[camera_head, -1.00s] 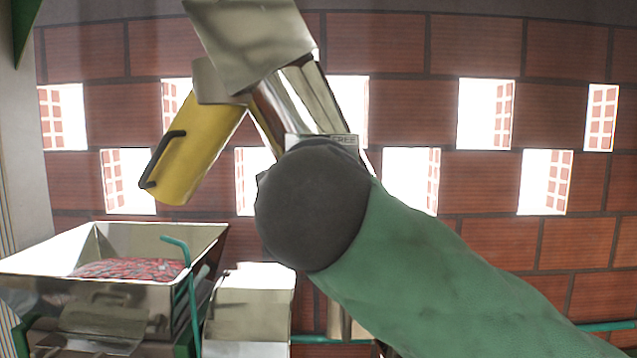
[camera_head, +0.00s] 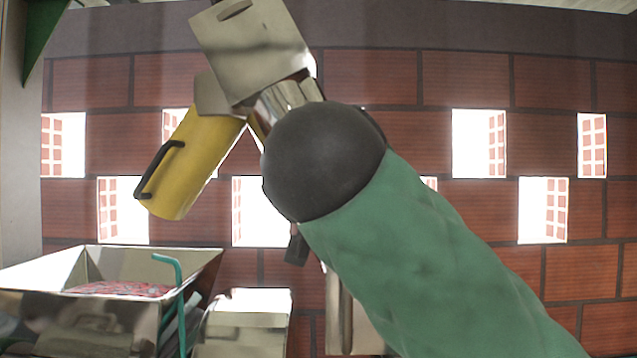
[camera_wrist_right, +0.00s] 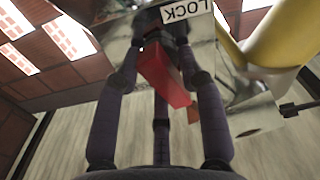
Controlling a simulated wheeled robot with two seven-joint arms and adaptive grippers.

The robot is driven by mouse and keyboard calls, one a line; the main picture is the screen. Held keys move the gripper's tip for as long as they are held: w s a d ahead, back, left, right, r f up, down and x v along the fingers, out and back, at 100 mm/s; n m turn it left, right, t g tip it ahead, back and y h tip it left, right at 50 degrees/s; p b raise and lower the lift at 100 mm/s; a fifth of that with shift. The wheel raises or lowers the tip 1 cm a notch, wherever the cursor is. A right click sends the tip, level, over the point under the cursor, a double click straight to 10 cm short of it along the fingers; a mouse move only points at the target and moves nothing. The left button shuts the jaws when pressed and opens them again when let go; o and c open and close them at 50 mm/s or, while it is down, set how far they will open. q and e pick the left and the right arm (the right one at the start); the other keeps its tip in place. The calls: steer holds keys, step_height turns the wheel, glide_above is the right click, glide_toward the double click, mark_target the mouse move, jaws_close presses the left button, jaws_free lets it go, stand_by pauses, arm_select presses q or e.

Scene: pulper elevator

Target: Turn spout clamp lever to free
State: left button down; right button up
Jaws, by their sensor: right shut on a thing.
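The red clamp lever (camera_wrist_right: 166,78) shows in the right wrist view, between the dark fingers of my right gripper (camera_wrist_right: 161,50), which are shut on it. A white label reading LOCK (camera_wrist_right: 186,11) appears upside down just beyond the lever. In the head view my dark right wrist and green sleeve cover the lever and most of the gripper. The yellow spout (camera_head: 186,158) with a black handle hangs tilted left of my wrist, below a metal housing (camera_head: 250,50). The spout also shows at the right wrist view's upper right (camera_wrist_right: 280,32). My left gripper is not in view.
A metal hopper (camera_head: 40,305) with red contents stands at lower left, with a teal pipe (camera_head: 180,300) at its right. A pale metal box (camera_head: 243,320) stands beside it. A brick wall (camera_head: 455,85) with bright openings lies behind. The right side looks clear.

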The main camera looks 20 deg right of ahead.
steer(key=shift+d+m+b, duration=0.25)
steer(key=shift+m+b, duration=0.3)
steer(key=shift+m, duration=1.05)
steer(key=o, duration=1)
steer(key=shift+d, duration=0.15)
steer(key=v, duration=1.2)
steer(key=shift+s, duration=0.1)
